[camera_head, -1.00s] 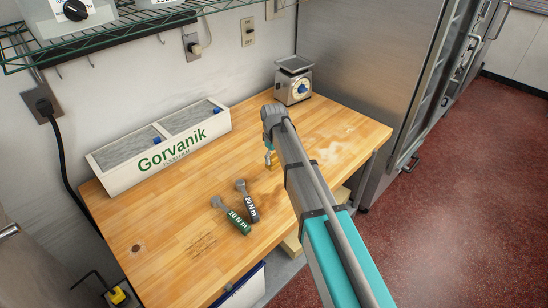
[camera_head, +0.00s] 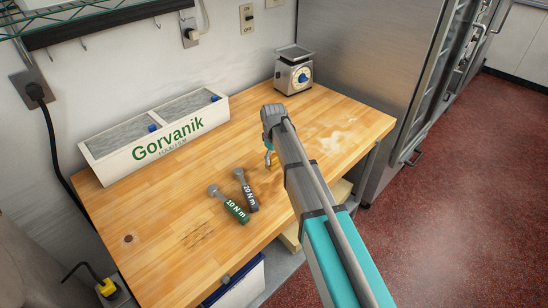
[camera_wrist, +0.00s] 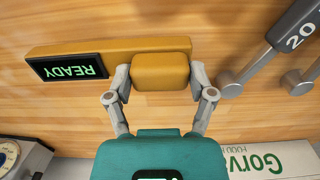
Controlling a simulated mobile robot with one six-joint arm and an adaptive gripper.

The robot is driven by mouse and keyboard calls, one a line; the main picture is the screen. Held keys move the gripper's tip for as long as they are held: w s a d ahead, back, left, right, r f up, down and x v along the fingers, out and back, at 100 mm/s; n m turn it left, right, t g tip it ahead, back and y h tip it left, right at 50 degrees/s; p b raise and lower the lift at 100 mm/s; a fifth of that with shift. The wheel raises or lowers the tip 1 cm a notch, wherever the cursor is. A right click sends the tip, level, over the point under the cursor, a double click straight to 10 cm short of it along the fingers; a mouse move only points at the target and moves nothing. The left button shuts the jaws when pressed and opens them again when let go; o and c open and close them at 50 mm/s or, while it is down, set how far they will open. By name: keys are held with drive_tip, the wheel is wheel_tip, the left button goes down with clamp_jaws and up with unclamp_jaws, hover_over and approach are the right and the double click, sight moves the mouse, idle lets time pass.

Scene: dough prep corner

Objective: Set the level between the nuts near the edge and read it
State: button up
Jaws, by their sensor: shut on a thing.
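The level is an orange-yellow bar (camera_wrist: 90,53) with a raised block (camera_wrist: 160,72) and a dark screen (camera_wrist: 68,67) at one end that reads READY in green. My gripper (camera_wrist: 160,78) is shut on the raised block, one finger on each side, in the wrist view. In the head view my gripper (camera_head: 270,153) is over the worktop, and only a small part of the level (camera_head: 273,163) shows beside my arm. Whether the level touches the wood is unclear. I cannot make out any nuts; my arm covers part of the front edge.
Two torque wrenches, 20 N m (camera_head: 250,196) and 10 N m (camera_head: 236,210), lie left of my gripper on the wooden worktop (camera_head: 160,215). A white Gorvanik box (camera_head: 110,172) and a scale (camera_head: 294,77) stand at the back. The front left is mostly clear.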

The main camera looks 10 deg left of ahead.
drive_tip(key=shift+f+b, duration=0.85)
drive_tip(key=shift+f, duration=0.3)
drive_tip(key=shift+f+b, duration=0.7)
drive_tip(key=shift+b, duration=0.05)
idle(0.8)
drive_tip(key=o, duration=1.3)
drive_tip(key=shift+c, duration=0.2)
drive_tip(key=shift+r, duration=0.1)
drive_tip(key=shift+r+p, duration=3.95)
drive_tip(key=shift+p, duration=0.15)
drive_tip(key=s+d+m, duration=0.5)
drive_tip(key=s+d, duration=0.5)
drive_tip(key=d, duration=0.3)
drive_tip(key=s+d+m, duration=0.5)
drive_tip(key=s+d, duration=0.6)
drive_tip(key=d, duration=0.2)
drive_tip(key=shift+s+d, duration=0.2)
drive_tip(key=shift+s, duration=0.1)
